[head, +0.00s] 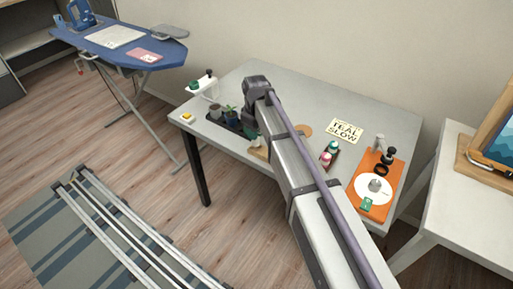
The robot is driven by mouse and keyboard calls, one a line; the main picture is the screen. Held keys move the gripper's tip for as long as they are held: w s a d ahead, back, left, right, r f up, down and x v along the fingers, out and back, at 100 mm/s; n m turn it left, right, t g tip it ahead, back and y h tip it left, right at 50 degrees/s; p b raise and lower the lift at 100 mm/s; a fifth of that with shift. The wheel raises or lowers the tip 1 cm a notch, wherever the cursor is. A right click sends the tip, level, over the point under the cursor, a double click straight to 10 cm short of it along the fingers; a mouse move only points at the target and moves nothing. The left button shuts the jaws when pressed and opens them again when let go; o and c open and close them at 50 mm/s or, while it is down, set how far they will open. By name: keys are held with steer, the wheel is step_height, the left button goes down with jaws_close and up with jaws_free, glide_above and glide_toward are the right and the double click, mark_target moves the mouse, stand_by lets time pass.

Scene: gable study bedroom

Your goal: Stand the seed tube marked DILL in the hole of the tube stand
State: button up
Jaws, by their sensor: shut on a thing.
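My arm reaches across the white table (386,115) from the bottom of the head view and bends down at its far end. My gripper (251,131) is low over the table's left part, mostly hidden by my arm. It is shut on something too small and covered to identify. A tan piece (257,153) shows partly beside the arm; I cannot tell if it is the tube stand. No DILL marking is readable.
A dark tray (232,126) with small pots is left of my gripper. A small white stand (201,84) is behind it. Right of the arm are a round brown piece (303,130), a sign (345,131), two capped containers (329,153) and an orange board (391,178).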

step_height(320, 180, down, 4)
steer(key=b, duration=0.4)
steer(key=shift+r, duration=0.3)
steer(key=shift+d+f, duration=0.1)
steer(key=shift+f, duration=0.1)
steer(key=o, duration=0.9)
steer(key=shift+o, duration=0.2)
steer(key=shift+r, duration=0.15)
step_height(320, 180, up, 12)
steer(key=p, duration=1.2)
steer(key=shift+r+p, duration=0.2)
steer(key=shift+p, duration=0.2)
steer(key=shift+f, duration=0.15)
steer(key=shift+s, duration=0.1)
